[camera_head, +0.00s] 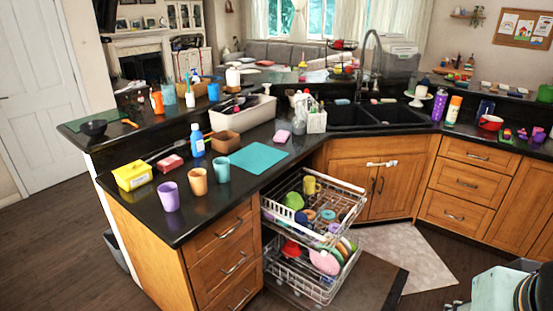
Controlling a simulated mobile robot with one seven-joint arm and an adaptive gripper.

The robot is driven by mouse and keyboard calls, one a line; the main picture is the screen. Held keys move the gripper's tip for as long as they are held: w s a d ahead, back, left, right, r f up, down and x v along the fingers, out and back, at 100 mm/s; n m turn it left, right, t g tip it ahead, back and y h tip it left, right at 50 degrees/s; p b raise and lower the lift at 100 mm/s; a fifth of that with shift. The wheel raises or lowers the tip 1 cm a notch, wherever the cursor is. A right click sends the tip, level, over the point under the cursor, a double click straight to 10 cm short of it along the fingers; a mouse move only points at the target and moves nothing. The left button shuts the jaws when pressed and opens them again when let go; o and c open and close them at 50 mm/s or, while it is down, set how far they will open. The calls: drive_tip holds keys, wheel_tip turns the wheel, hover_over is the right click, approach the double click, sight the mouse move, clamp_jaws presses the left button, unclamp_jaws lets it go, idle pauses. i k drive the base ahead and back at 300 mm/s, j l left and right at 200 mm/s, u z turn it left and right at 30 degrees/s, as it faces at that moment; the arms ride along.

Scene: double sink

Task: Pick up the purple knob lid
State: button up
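I cannot single out the purple knob lid with certainty. Part of my arm shows at the bottom right corner, far in front of that counter. The fingers of my gripper are not visible.
A pulled-out dishwasher rack (265,205) with dishes juts into the floor space. A purple cup (168,197) stands on the left counter, a purple bottle (440,104) right of the double sink (345,117). A red pot (490,122) stands nearby. The rug (410,255) is clear.

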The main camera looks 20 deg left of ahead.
sight(335, 226)
drive_tip(key=u, duration=1.9)
drive_tip(key=i+l+z, duration=0.15)
drive_tip(key=i, duration=0.25)
drive_tip(key=i+l+z, duration=0.1)
drive_tip(key=i+l, duration=0.2)
drive_tip(key=i, duration=0.15)
drive_tip(key=i+l+z, duration=0.15)
drive_tip(key=i, duration=0.3)
